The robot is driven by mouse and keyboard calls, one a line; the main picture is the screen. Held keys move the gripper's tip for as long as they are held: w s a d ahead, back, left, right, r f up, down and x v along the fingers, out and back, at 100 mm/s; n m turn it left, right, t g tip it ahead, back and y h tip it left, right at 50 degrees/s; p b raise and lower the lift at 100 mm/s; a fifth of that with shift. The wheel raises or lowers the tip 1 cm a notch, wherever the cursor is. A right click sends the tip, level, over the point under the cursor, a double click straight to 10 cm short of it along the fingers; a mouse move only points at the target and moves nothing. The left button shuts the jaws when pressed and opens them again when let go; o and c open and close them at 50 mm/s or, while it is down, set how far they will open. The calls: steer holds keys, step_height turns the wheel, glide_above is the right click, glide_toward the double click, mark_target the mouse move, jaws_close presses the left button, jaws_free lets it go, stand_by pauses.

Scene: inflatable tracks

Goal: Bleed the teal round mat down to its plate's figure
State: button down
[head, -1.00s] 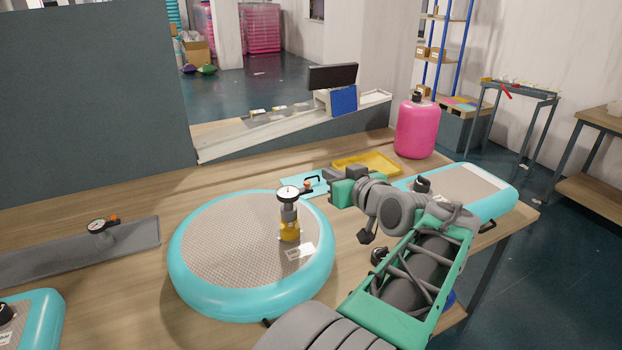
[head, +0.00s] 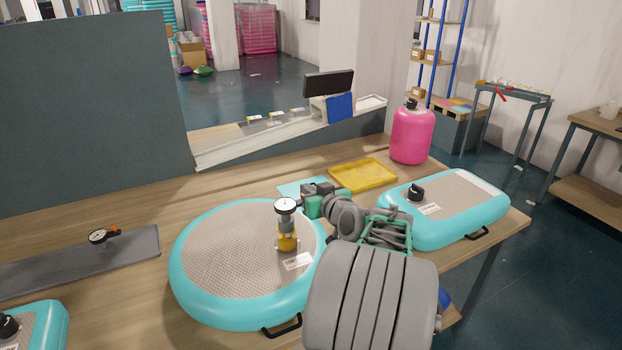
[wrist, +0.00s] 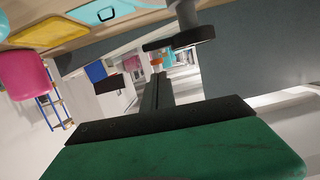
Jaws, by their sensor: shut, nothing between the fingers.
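The teal round mat (head: 185,285) lies on the bench left of my arm in the head view, with a textured beige top. A gauge (head: 286,206) with a white dial stands upright on a yellow-based fitting (head: 287,241) at its right side. A white plate (head: 298,262) lies in front of the fitting; its figure and the dial reading are too small to read. My gripper (head: 304,189) is shut and empty, just right of and behind the gauge.
A teal rectangular mat (head: 462,232) lies right of my arm, with a yellow tray (head: 362,176) and pink canister (head: 412,135) behind. A grey strip with another gauge (head: 98,236) lies left.

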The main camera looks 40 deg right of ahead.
steer(key=shift+f, duration=0.35)
